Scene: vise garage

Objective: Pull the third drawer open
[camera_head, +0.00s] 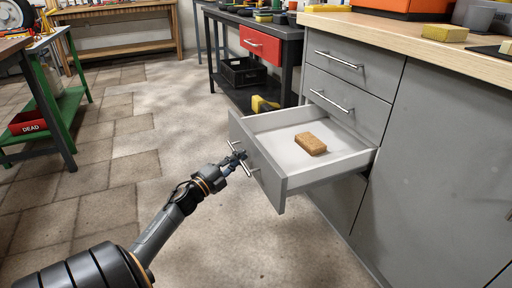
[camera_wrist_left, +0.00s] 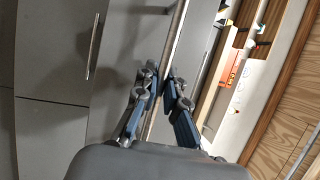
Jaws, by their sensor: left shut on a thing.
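The third drawer (camera_head: 285,184) of the grey cabinet stands pulled out in the head view, with its white inside showing. A brown block (camera_head: 311,143) lies in it. My left gripper (camera_head: 240,160) is at the drawer's front and shut on its bar handle (camera_head: 252,171). In the left wrist view the fingers (camera_wrist_left: 160,105) sit on both sides of the handle bar (camera_wrist_left: 172,50). My right gripper is in neither view.
Two closed drawers with bar handles (camera_head: 338,60) are above the open one. The wooden countertop (camera_head: 420,45) holds several items. A dark workbench (camera_head: 250,25) with a red drawer (camera_head: 261,43) stands behind. The floor (camera_head: 130,170) left of the drawer is clear.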

